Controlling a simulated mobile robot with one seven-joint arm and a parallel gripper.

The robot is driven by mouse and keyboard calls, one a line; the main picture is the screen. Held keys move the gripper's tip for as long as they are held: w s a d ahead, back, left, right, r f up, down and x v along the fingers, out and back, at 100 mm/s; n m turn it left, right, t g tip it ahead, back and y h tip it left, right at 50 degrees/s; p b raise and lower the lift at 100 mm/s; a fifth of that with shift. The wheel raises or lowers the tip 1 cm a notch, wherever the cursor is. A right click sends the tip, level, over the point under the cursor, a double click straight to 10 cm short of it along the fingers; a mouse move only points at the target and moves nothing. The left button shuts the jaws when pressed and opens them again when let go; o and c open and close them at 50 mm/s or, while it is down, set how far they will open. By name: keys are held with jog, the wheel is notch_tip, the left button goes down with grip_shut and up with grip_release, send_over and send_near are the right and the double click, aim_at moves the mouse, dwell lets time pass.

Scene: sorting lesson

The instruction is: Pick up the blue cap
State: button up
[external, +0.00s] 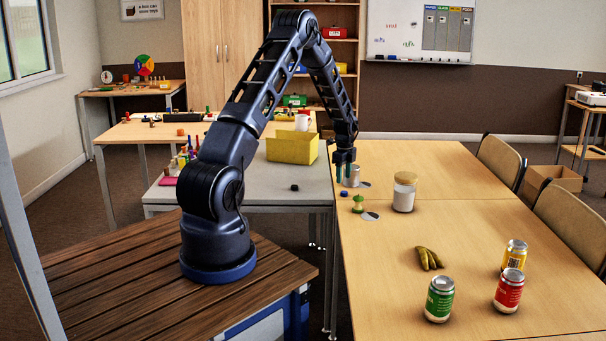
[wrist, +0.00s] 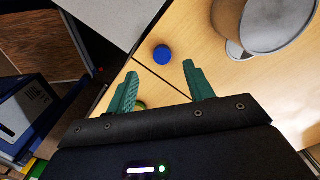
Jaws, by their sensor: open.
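The blue cap (wrist: 162,54) lies flat on the wooden table, near its edge, in the wrist view. It also shows small in the external view (external: 344,194), just below my gripper. My gripper (wrist: 158,78) has its two green fingers spread apart with nothing between them. In the external view my gripper (external: 345,178) points down above the table's left edge. In the wrist view the cap is beyond the fingertips, roughly in line with the gap between them.
A black cap (external: 294,187) lies on the grey table.

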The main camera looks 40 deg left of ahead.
aim_at(344, 192)
jog(key=shift+w+d+f, duration=0.1)
jog(key=shift+f, duration=1.55)
jog(key=shift+w+d+f, duration=0.1)
jog(key=shift+f, duration=1.5)
jog(key=c, duration=1.1)
